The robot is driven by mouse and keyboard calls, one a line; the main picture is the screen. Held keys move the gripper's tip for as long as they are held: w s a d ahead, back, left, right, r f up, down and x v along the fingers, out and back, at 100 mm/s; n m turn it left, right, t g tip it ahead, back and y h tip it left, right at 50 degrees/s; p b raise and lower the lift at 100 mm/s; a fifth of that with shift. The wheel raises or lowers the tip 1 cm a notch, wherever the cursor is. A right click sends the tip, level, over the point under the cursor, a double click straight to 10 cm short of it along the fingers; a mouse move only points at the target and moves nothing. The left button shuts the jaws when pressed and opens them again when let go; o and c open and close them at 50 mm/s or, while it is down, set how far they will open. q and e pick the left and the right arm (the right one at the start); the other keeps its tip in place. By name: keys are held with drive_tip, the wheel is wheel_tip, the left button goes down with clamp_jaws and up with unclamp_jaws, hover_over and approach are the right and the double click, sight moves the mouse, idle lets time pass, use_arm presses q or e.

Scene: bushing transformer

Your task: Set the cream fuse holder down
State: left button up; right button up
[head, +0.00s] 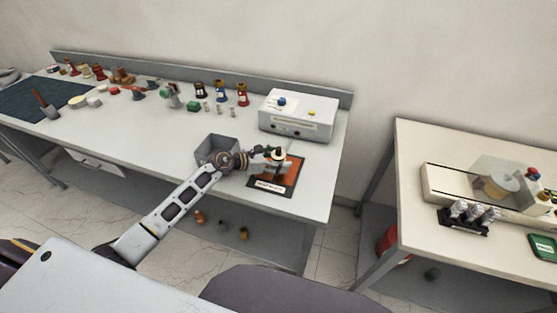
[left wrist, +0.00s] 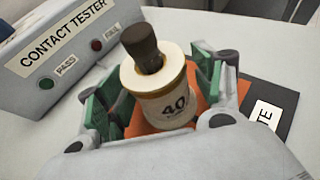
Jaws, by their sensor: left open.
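The cream fuse holder (left wrist: 165,98) is a cream cylinder marked 40 with a dark brown knob on top. It stands upright between the green-padded fingers of my left gripper (left wrist: 158,92), which is open, with a finger on each side. In the head view the cream fuse holder (head: 279,154) shows small beside my left gripper (head: 268,156), over the orange mat with a dark border (head: 291,175). Its base is partly hidden by the gripper, so its contact with the mat is hard to tell. My right gripper is not in view.
The white contact tester (head: 298,115) stands just behind the mat; its front also shows in the left wrist view (left wrist: 62,62). A grey open bin (head: 205,152) is left of the gripper. Several coloured fuse parts stand farther left along the bench. A second table (head: 420,150) is at right.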

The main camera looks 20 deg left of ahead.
use_arm(q)
drive_tip(key=shift+r, duration=0.15)
drive_tip(key=shift+s+a+r, duration=0.15)
drive_tip(key=shift+s+a, duration=0.3)
drive_tip(key=shift+a, duration=0.05)
drive_tip(key=shift+b+v, duration=0.9)
drive_tip(key=shift+v, duration=4.1)
drive_tip(key=shift+s+a+r, duration=0.15)
drive_tip(key=shift+s, duration=0.05)
